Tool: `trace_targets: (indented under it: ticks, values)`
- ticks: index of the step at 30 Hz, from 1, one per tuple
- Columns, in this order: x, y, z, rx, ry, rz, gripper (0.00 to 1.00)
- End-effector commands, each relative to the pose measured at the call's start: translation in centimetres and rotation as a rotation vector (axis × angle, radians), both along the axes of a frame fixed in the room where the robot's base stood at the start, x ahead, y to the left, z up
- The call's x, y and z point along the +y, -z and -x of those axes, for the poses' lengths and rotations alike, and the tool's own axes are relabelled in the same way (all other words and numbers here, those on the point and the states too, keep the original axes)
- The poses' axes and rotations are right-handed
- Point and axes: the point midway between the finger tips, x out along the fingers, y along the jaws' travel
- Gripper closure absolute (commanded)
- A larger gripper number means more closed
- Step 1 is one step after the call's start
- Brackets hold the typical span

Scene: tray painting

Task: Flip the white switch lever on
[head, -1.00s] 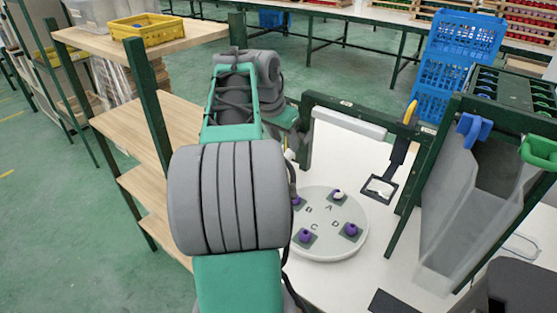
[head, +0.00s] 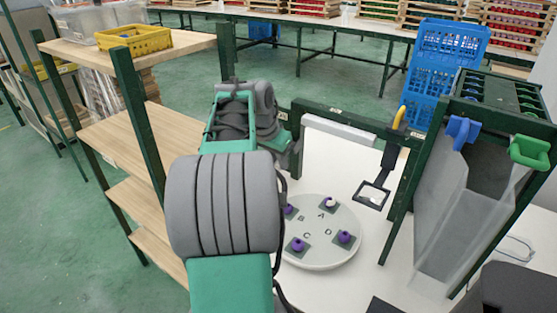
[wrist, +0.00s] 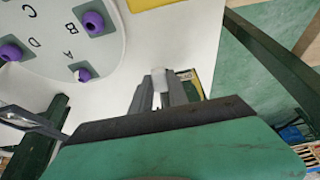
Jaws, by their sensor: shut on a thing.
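My gripper (wrist: 160,92) shows in the wrist view with its two dark fingers close together. A small white piece (wrist: 158,76), which looks like the white switch lever, stands between the fingertips. A yellow-edged plate or housing (wrist: 194,82) lies just right of the fingers, partly hidden by them. I cannot tell from this view which way the lever is tilted. In the head view my own arm hides the fingers and the lever.
A round white turntable (head: 332,258) with purple-topped pegs on lettered pads stands on the white table. A dark frame with a white bar (head: 338,130) rises behind it. A rack with blue and green clips (head: 462,131) is at right, wooden shelves (head: 165,135) at left.

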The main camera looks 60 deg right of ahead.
Motion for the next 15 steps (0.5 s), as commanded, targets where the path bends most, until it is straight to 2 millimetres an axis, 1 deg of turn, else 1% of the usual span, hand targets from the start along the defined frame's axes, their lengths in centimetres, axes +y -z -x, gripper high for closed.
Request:
trace_targets:
  ticks: [1,3,15]
  values:
    - [0.00,0.00,0.02,0.000,0.000,0.000,0.94]
    - [0.00,0.00,0.02,0.000,0.000,0.000,1.00]
    - [0.01,-0.01,0.03,0.000,0.001,0.000,1.00]
